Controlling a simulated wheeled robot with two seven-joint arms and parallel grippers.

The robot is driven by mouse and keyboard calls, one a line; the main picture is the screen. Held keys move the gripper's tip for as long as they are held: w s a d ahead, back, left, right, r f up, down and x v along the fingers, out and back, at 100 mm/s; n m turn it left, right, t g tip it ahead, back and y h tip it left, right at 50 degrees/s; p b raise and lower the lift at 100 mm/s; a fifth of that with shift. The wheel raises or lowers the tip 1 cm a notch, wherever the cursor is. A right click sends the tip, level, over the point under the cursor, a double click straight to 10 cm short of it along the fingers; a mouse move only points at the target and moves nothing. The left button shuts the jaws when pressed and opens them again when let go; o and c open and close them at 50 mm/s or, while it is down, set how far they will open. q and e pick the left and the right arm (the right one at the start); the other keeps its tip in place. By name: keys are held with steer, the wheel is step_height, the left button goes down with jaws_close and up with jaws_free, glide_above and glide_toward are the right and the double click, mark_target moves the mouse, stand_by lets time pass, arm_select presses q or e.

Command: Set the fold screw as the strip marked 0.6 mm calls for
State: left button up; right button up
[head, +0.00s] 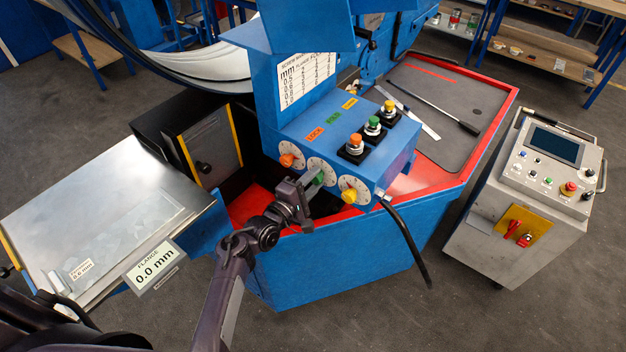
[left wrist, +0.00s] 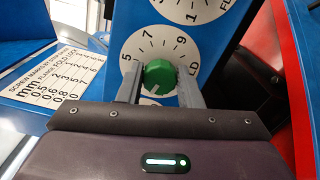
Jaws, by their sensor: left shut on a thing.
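My left gripper (head: 312,186) is at the blue control head, shut on the green knob (left wrist: 160,75) of the middle dial (left wrist: 148,48). The knob's white mark points down and to the left. The green label FOLD (head: 333,116) is above, between LOCK and FLANGE labels. The screw chart (head: 306,80) stands behind; it also shows in the left wrist view (left wrist: 50,80), its digits hard to read. A tag reading 0.6 mm (head: 81,268) lies on the metal table. My right gripper is out of view.
An orange knob (head: 287,160) and a yellow knob (head: 349,195) flank the green one closely. Several push buttons (head: 374,125) sit above. A black cable (head: 412,235) hangs at the right. A grey console (head: 540,170) stands farther right.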

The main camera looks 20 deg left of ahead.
arm_select(q)
steer(key=shift+n, duration=0.5)
steer(key=o, duration=1)
steer(key=b+v, duration=0.2)
steer(key=v, duration=0.5)
steer(key=shift+s+a, duration=0.15)
steer(key=shift+s, duration=0.2)
